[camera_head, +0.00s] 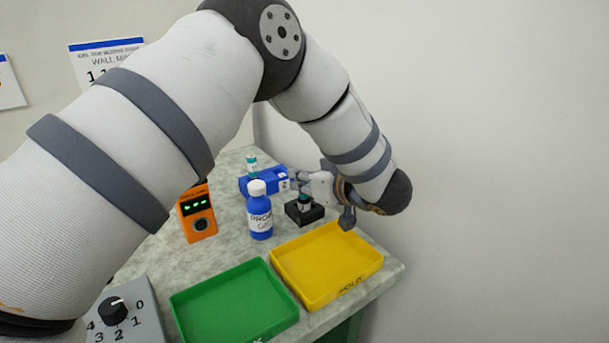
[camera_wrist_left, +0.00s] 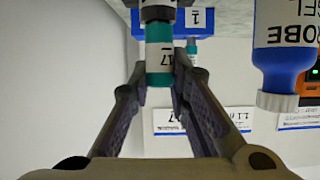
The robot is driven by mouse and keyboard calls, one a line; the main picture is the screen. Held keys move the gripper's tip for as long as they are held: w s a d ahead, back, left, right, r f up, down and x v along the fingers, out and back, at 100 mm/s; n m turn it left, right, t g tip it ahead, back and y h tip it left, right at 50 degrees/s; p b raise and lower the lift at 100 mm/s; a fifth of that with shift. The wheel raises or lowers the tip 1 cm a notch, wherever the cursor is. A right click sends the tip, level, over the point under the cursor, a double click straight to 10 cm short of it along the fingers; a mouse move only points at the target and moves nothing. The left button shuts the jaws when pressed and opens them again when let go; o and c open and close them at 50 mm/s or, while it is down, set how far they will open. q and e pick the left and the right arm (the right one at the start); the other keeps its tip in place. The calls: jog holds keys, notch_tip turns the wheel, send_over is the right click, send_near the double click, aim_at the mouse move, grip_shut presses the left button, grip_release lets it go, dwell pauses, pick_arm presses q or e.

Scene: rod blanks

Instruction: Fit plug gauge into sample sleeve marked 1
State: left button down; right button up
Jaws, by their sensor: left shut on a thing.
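My left gripper (camera_head: 304,190) is shut on a teal-handled plug gauge (camera_head: 304,200), at a black block (camera_head: 303,214). In the left wrist view, which is upside down, the gauge (camera_wrist_left: 159,56) is between the two fingers, with a white band and a dark end pointing away from my palm. I cannot tell whether the gauge still touches the block. A blue holder (camera_head: 256,184) stands just behind and left of the gripper. The wrist view shows a label 1 on the holder (camera_wrist_left: 224,29). Another teal-topped piece (camera_head: 252,160) stands at the holder. My right gripper is out of view.
A blue bottle with a white cap (camera_head: 259,215) stands close left of the black block. A yellow tray (camera_head: 340,287) and a green tray (camera_head: 236,312) lie in front. An orange device (camera_head: 197,216) and a dial box (camera_head: 145,318) are at left. A wall rises behind.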

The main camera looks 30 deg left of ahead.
pick_arm(q)
jog(key=c, duration=1.6)
grip_release()
jog(key=shift+o, duration=0.4)
jog(key=shift+r, duration=0.15)
jog(key=v, duration=1.2)
jog(key=shift+r, duration=0.25)
